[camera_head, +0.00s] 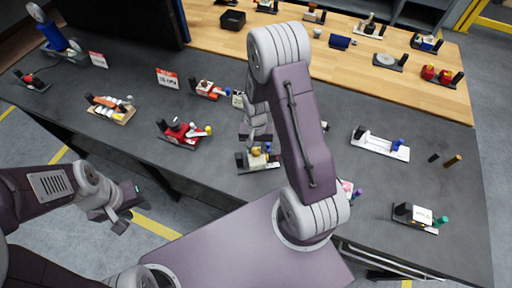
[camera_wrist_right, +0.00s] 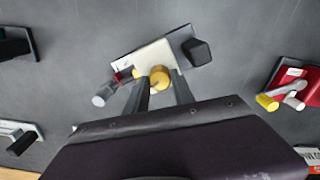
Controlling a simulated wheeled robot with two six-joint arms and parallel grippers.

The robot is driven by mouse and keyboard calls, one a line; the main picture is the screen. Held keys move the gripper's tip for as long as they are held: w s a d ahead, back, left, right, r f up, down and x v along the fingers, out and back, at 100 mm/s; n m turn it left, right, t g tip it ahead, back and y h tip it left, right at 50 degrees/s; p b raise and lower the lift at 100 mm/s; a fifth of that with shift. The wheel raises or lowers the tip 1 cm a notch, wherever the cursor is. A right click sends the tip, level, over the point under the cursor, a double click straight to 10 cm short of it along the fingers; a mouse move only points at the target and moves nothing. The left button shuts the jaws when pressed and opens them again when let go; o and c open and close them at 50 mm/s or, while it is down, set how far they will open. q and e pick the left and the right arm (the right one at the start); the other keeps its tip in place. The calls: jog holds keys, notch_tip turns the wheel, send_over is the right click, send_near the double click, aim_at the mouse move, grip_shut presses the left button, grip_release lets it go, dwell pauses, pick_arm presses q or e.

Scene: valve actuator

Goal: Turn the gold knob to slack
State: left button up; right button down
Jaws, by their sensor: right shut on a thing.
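The gold knob (camera_wrist_right: 159,78) sits on a small valve device with a white block (camera_wrist_right: 154,57) on a dark base plate. In the right wrist view my right gripper (camera_wrist_right: 158,84) has a finger on each side of the knob and is shut on it. In the head view the device's gold parts (camera_head: 257,151) show below my right gripper (camera_head: 256,138), partly hidden by it. My left gripper (camera_head: 122,215) hangs at the left, away from the bench; its finger gap is unclear.
A red valve device (camera_head: 184,132) with a yellow knob stands to the left on the dark bench. A white valve device (camera_head: 380,144) stands to the right. A wooden bench (camera_head: 330,62) with several devices lies behind. The dark bench around the gripped device is mostly clear.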

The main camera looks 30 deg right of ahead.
aim_at(256, 150)
jog(key=c, duration=1.1)
grip_release()
jog(key=shift+o, duration=0.2)
notch_tip(256, 150, up, 9)
jog(key=b, duration=0.1)
